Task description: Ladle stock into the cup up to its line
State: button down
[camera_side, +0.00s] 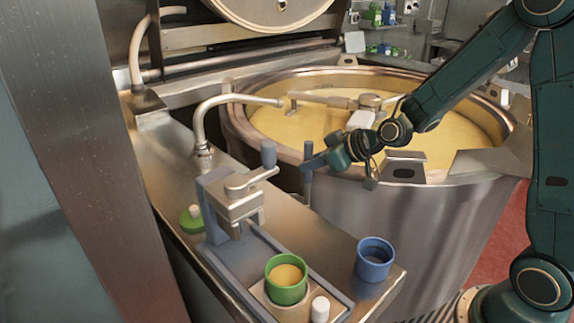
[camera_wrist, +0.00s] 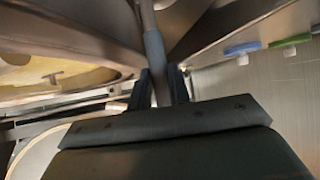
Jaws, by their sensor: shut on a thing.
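My gripper (camera_side: 312,163) is shut on the blue-grey handle of the ladle (camera_side: 307,183), which hangs roughly upright by the kettle's near rim. In the wrist view the ladle handle (camera_wrist: 155,50) runs between my two fingers (camera_wrist: 160,88). I cannot make out the ladle's bowl. The kettle (camera_side: 340,215) holds yellow stock (camera_side: 285,122). A green cup (camera_side: 288,296) stands upright at the front of the bench with yellow stock inside, below its rim. No line on it can be made out. A blue cup (camera_side: 374,260) stands to its right; its inside looks dark.
A metal press (camera_side: 235,200) with a blue-grey lever stands behind the green cup. A green lid-like piece (camera_side: 191,219) and a small white piece (camera_side: 320,309) are on the bench (camera_side: 335,235). A bent pipe (camera_side: 200,120) reaches over the kettle. A mixer arm (camera_side: 325,99) crosses the stock.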

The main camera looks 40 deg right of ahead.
jog(key=shift+r, duration=0.1)
notch_tip(320, 180, up, 24)
jog(key=shift+w+d+f+m+g+h, duration=0.45)
jog(key=shift+w+d+m+h, duration=1.05)
jog(key=shift+d+m+h, duration=1.3)
jog(key=shift+w+d+f+m+g+h, duration=0.1)
jog(key=shift+w+d+m+g+h, duration=0.55)
jog(key=shift+w+d+m+h, duration=1.5)
jog(key=shift+m+h, duration=0.25)
jog(key=shift+m, duration=0.5)
jog(key=shift+s+d+f, duration=0.2)
jog(key=shift+d+f, duration=0.2)
jog(key=shift+f, duration=0.35)
jog(key=shift+s+d+f, duration=0.25)
jog(key=shift+d+f, duration=0.2)
jog(key=shift+f, duration=0.3)
jog(key=shift+s+d+f, duration=0.2)
jog(key=shift+d+f, duration=0.2)
jog(key=shift+f, duration=0.35)
